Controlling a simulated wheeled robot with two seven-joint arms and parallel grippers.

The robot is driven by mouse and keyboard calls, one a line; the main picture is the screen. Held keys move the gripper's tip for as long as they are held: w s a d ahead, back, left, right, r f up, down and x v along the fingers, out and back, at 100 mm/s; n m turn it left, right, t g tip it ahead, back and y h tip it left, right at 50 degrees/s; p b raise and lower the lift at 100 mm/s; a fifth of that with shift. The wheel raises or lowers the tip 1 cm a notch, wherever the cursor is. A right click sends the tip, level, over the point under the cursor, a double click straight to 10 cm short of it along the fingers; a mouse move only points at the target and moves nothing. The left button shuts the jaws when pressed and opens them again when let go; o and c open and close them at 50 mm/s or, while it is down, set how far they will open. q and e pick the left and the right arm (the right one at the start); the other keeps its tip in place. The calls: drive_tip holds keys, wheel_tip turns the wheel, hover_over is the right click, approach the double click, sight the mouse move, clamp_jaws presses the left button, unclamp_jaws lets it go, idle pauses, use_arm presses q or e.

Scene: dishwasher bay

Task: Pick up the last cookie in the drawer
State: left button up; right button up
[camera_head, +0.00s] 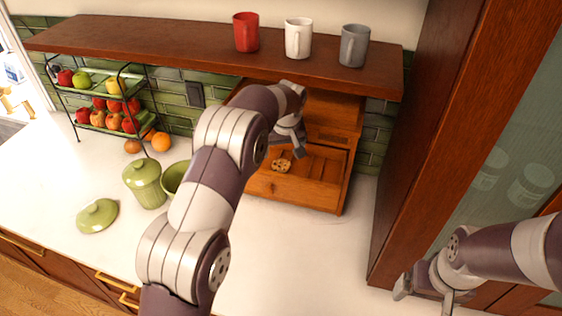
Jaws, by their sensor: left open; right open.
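One cookie (282,165) with dark chips lies in the open drawer (312,174) of a small wooden cabinet (333,112) on the counter. My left gripper (300,153) is open and empty, just above and to the right of the cookie, with its fingers pointing down into the drawer. My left arm crosses the middle of the view and hides part of the cabinet and the drawer's left side. My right gripper (425,303) is open and empty at the lower right, apart from the drawer and near the tall wooden cabinet.
A green jar (145,184), its lid (97,215) and a partly hidden green bowl (173,178) stand left of my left arm. A shelf (200,48) with three mugs hangs above the drawer. A fruit rack (104,98) is at left. The counter's front right is clear.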

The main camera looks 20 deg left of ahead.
sight(282, 164)
use_arm(q)
drive_tip(key=p+x, duration=0.4)
drive_tip(key=shift+s+d+p, duration=0.15)
drive_tip(key=shift+d+p, duration=0.05)
drive_tip(key=shift+p, duration=0.15)
drive_tip(key=x, duration=0.2)
drive_tip(key=shift+a+f, duration=0.1)
drive_tip(key=shift+f, duration=0.15)
drive_tip(key=shift+a+f, duration=0.1)
drive_tip(key=shift+f, duration=0.05)
drive_tip(key=c, duration=0.7)
